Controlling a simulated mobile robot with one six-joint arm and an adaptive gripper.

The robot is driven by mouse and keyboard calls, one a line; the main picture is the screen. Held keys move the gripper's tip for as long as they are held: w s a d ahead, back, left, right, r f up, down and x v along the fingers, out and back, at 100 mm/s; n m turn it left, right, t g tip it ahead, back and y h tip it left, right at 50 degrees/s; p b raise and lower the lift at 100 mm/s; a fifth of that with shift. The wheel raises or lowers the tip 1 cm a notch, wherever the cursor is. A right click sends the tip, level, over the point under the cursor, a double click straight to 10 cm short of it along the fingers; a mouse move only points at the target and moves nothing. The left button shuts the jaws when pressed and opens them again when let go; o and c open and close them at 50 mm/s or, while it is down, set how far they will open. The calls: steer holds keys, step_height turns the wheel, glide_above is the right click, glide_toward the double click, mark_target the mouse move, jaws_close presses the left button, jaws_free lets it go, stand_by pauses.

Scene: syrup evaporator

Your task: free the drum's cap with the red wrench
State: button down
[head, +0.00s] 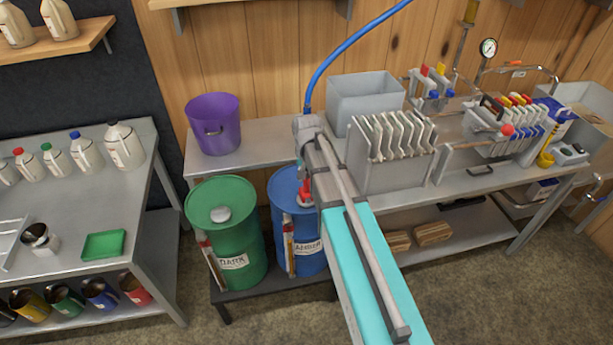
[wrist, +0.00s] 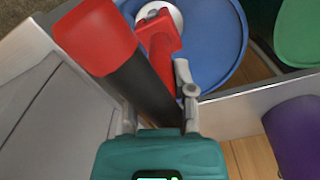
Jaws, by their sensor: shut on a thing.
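The red wrench (wrist: 160,65) is in my gripper (wrist: 160,104), whose fingers are shut on it. Its black grip (wrist: 145,82) runs between the fingers to a thick red end (wrist: 95,36) close to the camera. Its narrower red head is over the white cap (wrist: 174,17) on the blue drum (wrist: 222,50) and partly covers it. I cannot tell whether the head is seated on the cap. In the head view the wrench (head: 305,188) shows as a small red shape over the blue drum (head: 311,258); my arm hides the cap and most of the gripper there.
The green drum (head: 233,255), with a pale cap (head: 221,214), stands just left of the blue one on a low dark stand (head: 270,288). A steel bench (head: 255,156) runs behind, bearing a purple pot (head: 213,123) and a filter tank (head: 385,170) at right.

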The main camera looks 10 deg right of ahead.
steer(key=n, duration=0.4)
steer(key=shift+r, duration=0.15)
steer(key=shift+r+p, duration=2.9)
steer(key=shift+p, duration=0.15)
